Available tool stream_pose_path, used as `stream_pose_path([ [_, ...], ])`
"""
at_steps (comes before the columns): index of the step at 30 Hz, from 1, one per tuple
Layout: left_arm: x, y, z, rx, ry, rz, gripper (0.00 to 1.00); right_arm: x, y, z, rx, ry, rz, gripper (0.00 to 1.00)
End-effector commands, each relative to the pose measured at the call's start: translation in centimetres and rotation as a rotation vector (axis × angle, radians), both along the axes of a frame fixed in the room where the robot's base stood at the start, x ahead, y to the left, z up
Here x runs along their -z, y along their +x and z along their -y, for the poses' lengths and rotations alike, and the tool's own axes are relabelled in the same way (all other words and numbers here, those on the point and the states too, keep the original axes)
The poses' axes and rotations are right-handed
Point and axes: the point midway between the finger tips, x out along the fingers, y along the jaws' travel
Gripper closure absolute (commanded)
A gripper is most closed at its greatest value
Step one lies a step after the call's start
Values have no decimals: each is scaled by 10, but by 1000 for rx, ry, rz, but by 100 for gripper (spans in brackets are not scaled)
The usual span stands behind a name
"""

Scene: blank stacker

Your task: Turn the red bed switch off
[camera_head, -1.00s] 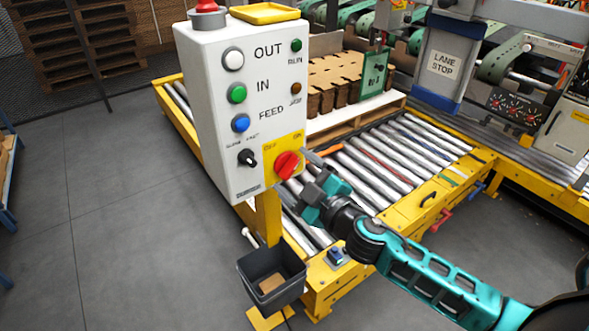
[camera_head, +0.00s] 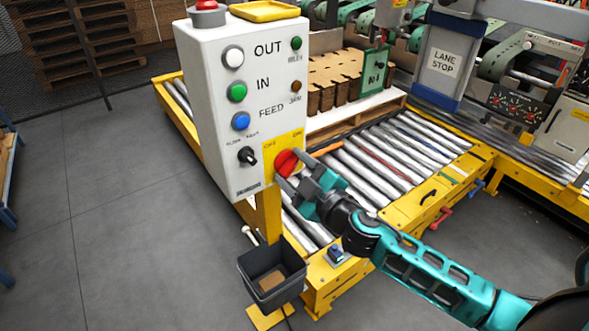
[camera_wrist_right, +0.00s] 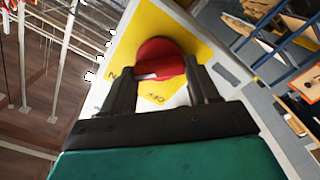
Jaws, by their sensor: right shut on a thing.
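The red bed switch (camera_head: 286,162) is a round rotary knob on a yellow plate at the lower right of the white control box (camera_head: 215,160). The plate carries OFF and ON labels. My right gripper (camera_head: 288,168) is at the knob, its fingers on either side, shut on it. In the right wrist view the knob (camera_wrist_right: 160,59) sits between the fingertips of my gripper (camera_wrist_right: 158,78), with a pale mark on its face. The fingers hide part of the plate. My left gripper is not in view.
The box also carries white, green and blue buttons, a black selector (camera_head: 247,156) and a red-topped button (camera_head: 207,14). A grey bin (camera_head: 272,275) hangs below. A roller conveyor (camera_head: 370,165) with a yellow frame lies behind my right arm. Grey floor is open at left.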

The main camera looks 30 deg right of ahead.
Motion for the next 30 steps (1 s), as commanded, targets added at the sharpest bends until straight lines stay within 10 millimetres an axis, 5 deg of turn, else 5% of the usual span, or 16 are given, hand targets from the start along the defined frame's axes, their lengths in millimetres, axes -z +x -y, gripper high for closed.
stream_pose_path([
  [14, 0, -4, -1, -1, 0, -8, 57, 0, 0, -1, -1, -93, 13, 71],
  [30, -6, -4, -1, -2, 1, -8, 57, 2, 0, -2, -2, -560, 80, 71],
])
